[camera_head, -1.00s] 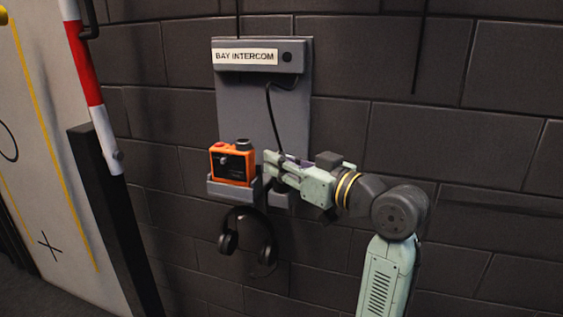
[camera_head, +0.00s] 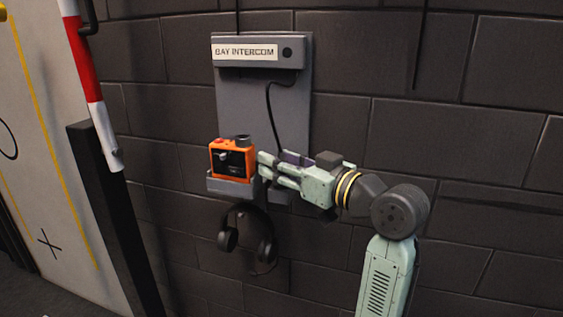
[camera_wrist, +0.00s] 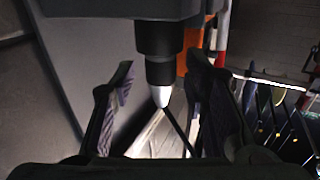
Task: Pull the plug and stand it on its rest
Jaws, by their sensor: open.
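The plug (camera_wrist: 157,55) shows in the wrist view as a black stepped cylinder with a pale tapered end and a thin dark cable. Its wide end meets a grey block (camera_wrist: 80,8); I cannot tell how it is seated. My gripper (camera_wrist: 157,95) is open, with one finger on each side of the plug's pale end and cable, apparently touching neither. In the head view my gripper (camera_head: 259,167) points left, beside the orange box (camera_head: 232,160), and hides the plug. The cable (camera_head: 271,110) drops from the intercom panel (camera_head: 240,105) to behind my gripper.
The orange box sits on a grey shelf (camera_head: 226,188) at the panel's lower edge. A black headset (camera_head: 246,235) hangs below. A red-and-white pole (camera_head: 87,75) and dark post (camera_head: 112,215) stand to the left. The brick wall (camera_head: 470,130) to the right is clear.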

